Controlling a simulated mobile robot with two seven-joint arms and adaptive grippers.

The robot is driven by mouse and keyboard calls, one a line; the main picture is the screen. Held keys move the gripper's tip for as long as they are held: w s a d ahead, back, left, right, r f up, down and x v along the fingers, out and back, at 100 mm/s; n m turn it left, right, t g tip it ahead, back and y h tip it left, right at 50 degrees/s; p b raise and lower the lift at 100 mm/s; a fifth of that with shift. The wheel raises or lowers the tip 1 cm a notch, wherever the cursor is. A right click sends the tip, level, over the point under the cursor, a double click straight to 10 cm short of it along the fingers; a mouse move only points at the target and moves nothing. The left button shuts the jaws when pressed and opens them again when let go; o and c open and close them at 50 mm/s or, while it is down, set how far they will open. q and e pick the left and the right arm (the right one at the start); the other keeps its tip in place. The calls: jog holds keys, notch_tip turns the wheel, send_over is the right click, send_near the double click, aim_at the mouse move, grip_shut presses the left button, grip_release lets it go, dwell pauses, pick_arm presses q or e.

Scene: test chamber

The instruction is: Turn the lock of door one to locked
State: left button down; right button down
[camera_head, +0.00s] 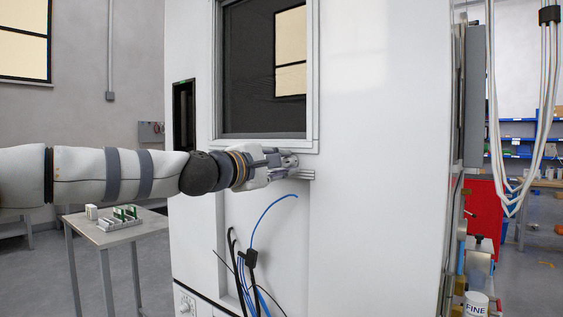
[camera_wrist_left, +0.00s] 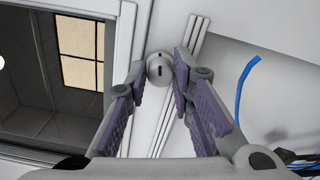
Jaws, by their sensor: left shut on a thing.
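The lock (camera_wrist_left: 159,68) is a small round grey metal piece with dark slots on its face, in the left wrist view beside the corner of the window frame. My left gripper (camera_head: 289,160) reaches it from the left, just below the window in the head view. In the left wrist view its purple-padded fingers (camera_wrist_left: 163,70) stand on either side of the lock, shut on it. The head view hides the lock behind the fingers. I cannot tell from its slots whether it is locked. My right gripper is not in view.
The white chamber (camera_head: 375,190) has a dark window (camera_head: 250,75) above my gripper. Metal strips (camera_head: 307,175) run close beside the fingers. Blue and black cables (camera_head: 248,258) hang below. A small table (camera_head: 130,234) with parts stands left. Cables (camera_head: 515,120) hang at the right.

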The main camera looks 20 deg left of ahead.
pick_arm(q)
jog(key=shift+m, duration=1.2)
jog(key=c, duration=1.4)
grip_release()
jog(key=v, duration=1.2)
